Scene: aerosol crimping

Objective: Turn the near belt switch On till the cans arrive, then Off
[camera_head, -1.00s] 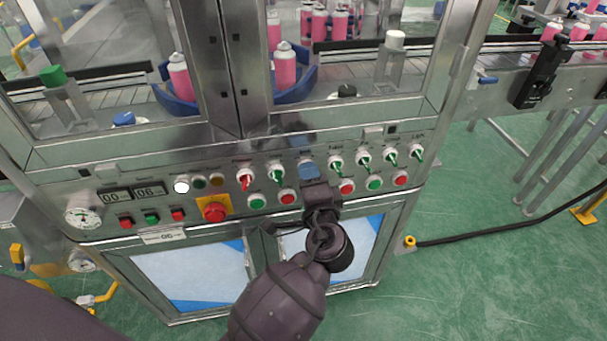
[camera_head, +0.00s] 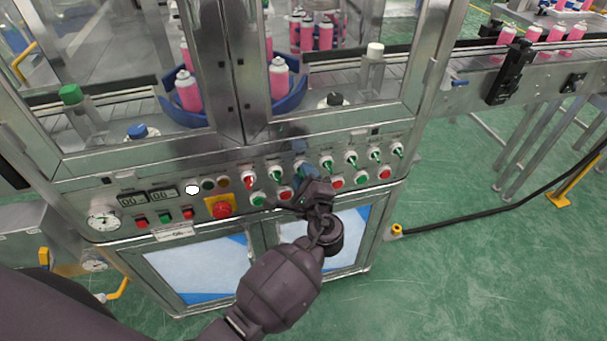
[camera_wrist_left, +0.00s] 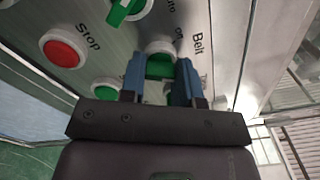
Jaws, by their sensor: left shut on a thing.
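My left gripper (camera_head: 304,176) is at the control panel (camera_head: 125,184) of the crimping machine. In the left wrist view its two blue fingers (camera_wrist_left: 160,80) are shut on a green switch handle (camera_wrist_left: 160,66), next to the printed words "Belt" and "On". In the head view the gripper hides this switch. Several pink cans (camera_head: 507,36) stand on the conveyor (camera_head: 470,65) at the right. Other pink cans (camera_head: 187,91) stand in the blue star wheel (camera_head: 290,103) behind the glass. My right gripper is not in view.
More green-handled switches (camera_head: 351,158) and a red-handled one (camera_head: 249,179) flank the gripper. A red emergency button (camera_head: 222,209) sits at the left, with push buttons nearby. A red Stop button (camera_wrist_left: 63,52) is close to the fingers. Green floor lies open at the right.

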